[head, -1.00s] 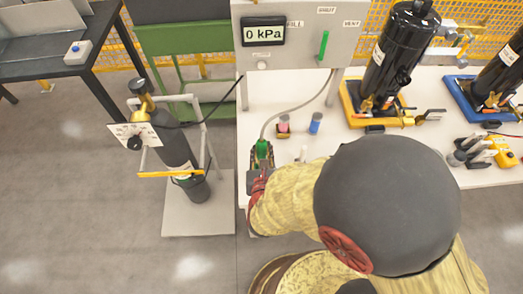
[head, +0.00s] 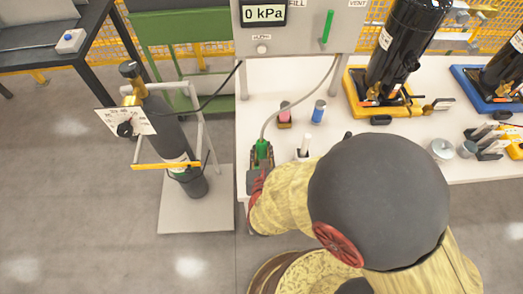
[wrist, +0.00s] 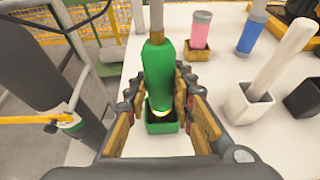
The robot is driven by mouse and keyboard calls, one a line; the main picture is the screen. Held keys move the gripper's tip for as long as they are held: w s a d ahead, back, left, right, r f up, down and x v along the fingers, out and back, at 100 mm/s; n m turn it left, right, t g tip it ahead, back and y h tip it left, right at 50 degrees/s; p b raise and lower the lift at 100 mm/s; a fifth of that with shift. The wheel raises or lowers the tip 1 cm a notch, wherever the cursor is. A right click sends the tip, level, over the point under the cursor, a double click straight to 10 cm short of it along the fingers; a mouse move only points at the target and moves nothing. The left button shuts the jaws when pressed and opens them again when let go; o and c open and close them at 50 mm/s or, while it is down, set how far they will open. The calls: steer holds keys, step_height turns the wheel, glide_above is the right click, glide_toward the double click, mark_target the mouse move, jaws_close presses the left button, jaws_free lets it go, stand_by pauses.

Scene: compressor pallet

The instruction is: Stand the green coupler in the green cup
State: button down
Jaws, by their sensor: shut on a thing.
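The green coupler (wrist: 158,75) is upright between the fingers of my gripper (wrist: 163,108) in the wrist view, with a grey hose rising from its top. My gripper is shut on the coupler. In the head view the coupler (head: 262,149) stands at the table's left front, in my gripper (head: 260,162); the cup is hidden there.
To the right are a pink piece (wrist: 201,30) in a brown cup, a blue cylinder (wrist: 252,33), a white cup (wrist: 248,104) holding a white rod, and a black cup (wrist: 303,98). The hose runs to the panel (head: 297,30). A gas cylinder (head: 172,135) stands left.

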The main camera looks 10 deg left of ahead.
steer(key=shift+f, duration=0.3)
steer(key=shift+f+b, duration=0.65)
steer(key=shift+b, duration=0.05)
steer(key=c, duration=1.5)
jaws_free()
steer(key=shift+o, duration=0.2)
steer(key=v, duration=1.2)
